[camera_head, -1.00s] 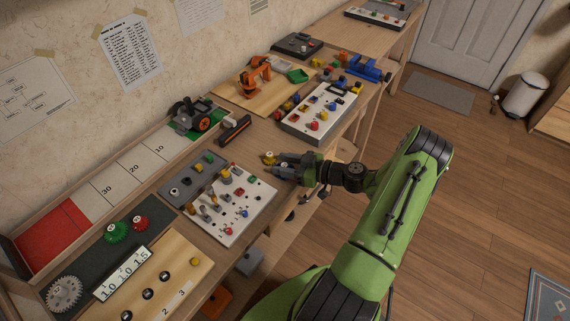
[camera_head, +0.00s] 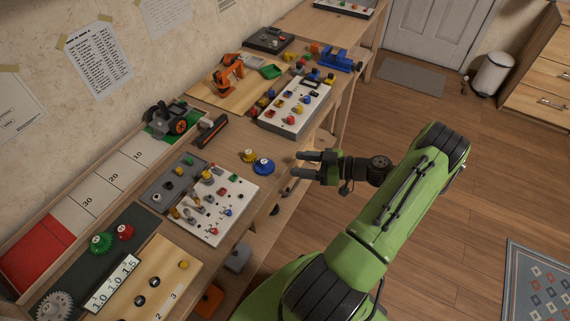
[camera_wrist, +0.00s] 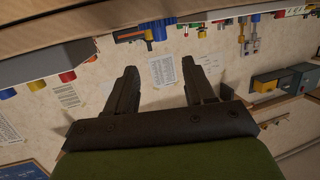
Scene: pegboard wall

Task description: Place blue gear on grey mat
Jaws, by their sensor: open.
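The blue gear (camera_head: 263,166) lies flat on the wooden workbench, touching or very close to a yellow gear (camera_head: 249,156). A dark grey mat (camera_head: 84,268) lies on the bench at lower left, with a green gear (camera_head: 102,242), a red gear (camera_head: 125,232) and a grey gear (camera_head: 55,306) on it. My gripper (camera_head: 296,165) is open and empty, just right of the blue gear at the bench's front edge. In the wrist view my gripper (camera_wrist: 159,68) shows two parted fingers with nothing between them.
A white pegged board (camera_head: 231,204) stands between the blue gear and the mat. A black-and-orange tool (camera_head: 212,129) lies behind the gears. Another board with coloured knobs (camera_head: 303,101) is farther along. A wooden board (camera_head: 165,270) borders the mat in front.

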